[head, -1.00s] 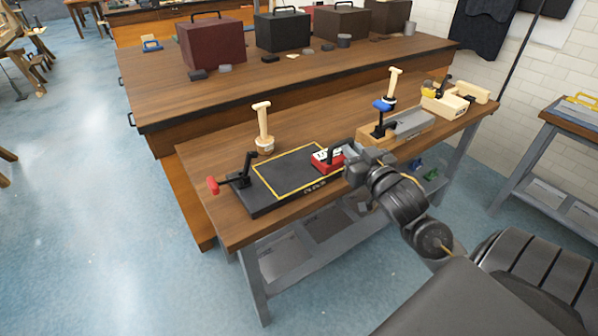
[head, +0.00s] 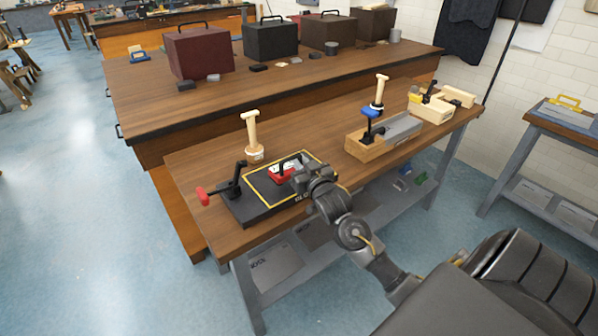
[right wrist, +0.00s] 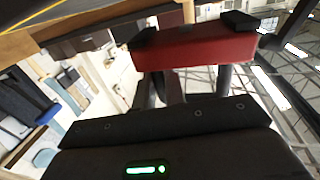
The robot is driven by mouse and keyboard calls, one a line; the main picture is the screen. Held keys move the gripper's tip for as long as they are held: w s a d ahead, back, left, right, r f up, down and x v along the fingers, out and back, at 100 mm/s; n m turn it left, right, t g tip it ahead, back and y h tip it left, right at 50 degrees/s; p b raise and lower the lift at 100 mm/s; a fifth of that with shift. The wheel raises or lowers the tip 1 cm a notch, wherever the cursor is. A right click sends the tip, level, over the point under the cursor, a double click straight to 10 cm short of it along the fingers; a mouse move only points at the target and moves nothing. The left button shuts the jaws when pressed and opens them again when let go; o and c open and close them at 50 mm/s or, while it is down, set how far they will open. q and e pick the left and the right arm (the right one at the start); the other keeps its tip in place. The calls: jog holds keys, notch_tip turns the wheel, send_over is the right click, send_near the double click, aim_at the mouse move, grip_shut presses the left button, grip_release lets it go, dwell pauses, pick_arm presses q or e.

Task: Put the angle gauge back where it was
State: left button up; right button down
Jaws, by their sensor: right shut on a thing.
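The angle gauge (head: 280,176) is a small red block with a white face and a black handle. My right gripper (head: 298,175) is shut on it from its right side. The gauge is over the yellow-outlined area of a black board (head: 257,211) on the near bench; I cannot tell whether it touches the board. In the right wrist view the red gauge body (right wrist: 200,50) is between the fingers of the gripper (right wrist: 190,80). The arm hides the board's right part and some of its lettering. My left gripper is not in view.
A wooden mallet-like tool (head: 252,135) stands behind the board. To the right is a wooden box with a grey top (head: 385,135), with a blue-handled clamp (head: 370,113). Bare bench (head: 325,150) lies between.

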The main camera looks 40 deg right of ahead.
jog(key=shift+w+f, duration=0.2)
jog(key=shift+f, duration=1.55)
jog(key=shift+f, duration=0.15)
jog(key=c, duration=1.5)
grip_release()
jog(key=shift+o, duration=0.2)
